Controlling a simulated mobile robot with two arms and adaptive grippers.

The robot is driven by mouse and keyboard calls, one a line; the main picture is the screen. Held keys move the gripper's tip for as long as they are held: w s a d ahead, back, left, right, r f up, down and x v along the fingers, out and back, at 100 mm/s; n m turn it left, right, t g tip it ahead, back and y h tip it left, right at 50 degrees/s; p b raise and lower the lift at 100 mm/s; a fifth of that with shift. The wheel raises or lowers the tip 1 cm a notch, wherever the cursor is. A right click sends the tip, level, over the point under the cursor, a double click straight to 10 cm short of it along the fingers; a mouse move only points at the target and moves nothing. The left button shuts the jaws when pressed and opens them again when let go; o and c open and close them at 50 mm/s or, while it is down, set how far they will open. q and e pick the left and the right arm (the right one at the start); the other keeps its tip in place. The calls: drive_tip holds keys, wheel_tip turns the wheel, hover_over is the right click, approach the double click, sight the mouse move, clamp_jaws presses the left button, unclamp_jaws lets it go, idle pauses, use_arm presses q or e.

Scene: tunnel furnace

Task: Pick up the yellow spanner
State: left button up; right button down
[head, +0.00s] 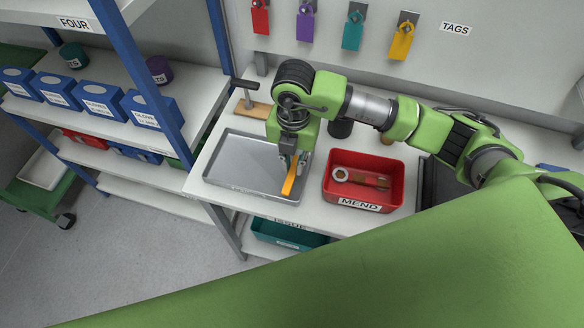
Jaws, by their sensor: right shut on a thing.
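The yellow spanner (289,184) shows in the head view at the right side of a grey metal tray (228,178) on the white bench. My right gripper (291,166) points down over the tray's right part and is shut on the spanner's upper end. The spanner hangs below the fingers, steeply tilted. I cannot tell whether its lower end touches the tray. My left gripper is not in view.
A red bin labelled MEND (360,203) with a few parts inside stands right of the tray. A wooden-based stand (252,108) is behind the tray. Coloured tags hang on the back wall. A shelf with blue boxes (152,110) is at left. A teal bin (287,238) sits below.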

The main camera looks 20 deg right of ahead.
drive_tip(key=s+r+b, duration=0.2)
drive_tip(key=s+r, duration=0.7)
drive_tip(key=s, duration=0.4)
drive_tip(key=shift+a+b, duration=0.15)
drive_tip(key=shift+b, duration=0.25)
